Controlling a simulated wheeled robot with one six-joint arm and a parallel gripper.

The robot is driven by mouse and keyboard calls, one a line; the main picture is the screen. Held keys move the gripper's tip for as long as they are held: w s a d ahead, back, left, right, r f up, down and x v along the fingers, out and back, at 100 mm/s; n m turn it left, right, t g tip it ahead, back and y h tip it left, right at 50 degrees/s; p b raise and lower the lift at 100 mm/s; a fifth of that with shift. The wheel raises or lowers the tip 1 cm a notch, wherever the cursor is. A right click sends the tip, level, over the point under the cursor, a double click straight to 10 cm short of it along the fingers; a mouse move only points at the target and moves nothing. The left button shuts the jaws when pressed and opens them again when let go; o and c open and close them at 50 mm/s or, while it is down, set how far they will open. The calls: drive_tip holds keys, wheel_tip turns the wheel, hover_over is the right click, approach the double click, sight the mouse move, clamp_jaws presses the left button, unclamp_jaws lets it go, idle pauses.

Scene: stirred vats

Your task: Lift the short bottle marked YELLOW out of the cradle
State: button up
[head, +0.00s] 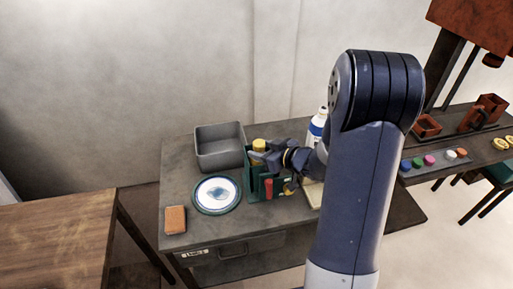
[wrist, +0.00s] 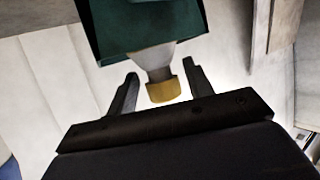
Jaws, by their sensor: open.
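A bottle with a yellow cap (head: 259,145) stands in the dark green cradle (head: 250,186) on the grey bench. In the wrist view its yellow cap (wrist: 164,91) and pale neck show, with the green cradle (wrist: 135,38) around its lower part. No marking is readable. My gripper (wrist: 160,84) is open, with one finger on each side of the cap and neck and visible gaps between. In the head view my gripper (head: 262,158) is at the cradle's top. A red item (head: 268,188) shows at the cradle's front. My arm hides part of the cradle's right side.
A grey bin (head: 220,161) stands behind left of the cradle, a blue-white plate (head: 217,195) to its left. An orange block (head: 175,220) lies at the front left. A white bottle with a blue label (head: 318,124) stands behind my gripper. A press (head: 470,25) is at right.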

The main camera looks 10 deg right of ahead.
drive_tip(key=v, duration=0.7)
drive_tip(key=shift+s+r, duration=0.15)
drive_tip(key=shift+s, duration=0.05)
drive_tip(key=shift+d, duration=0.1)
drive_tip(key=x, duration=1)
drive_tip(key=shift+w, duration=0.15)
drive_tip(key=shift+d, duration=0.1)
drive_tip(key=shift+v, duration=2.7)
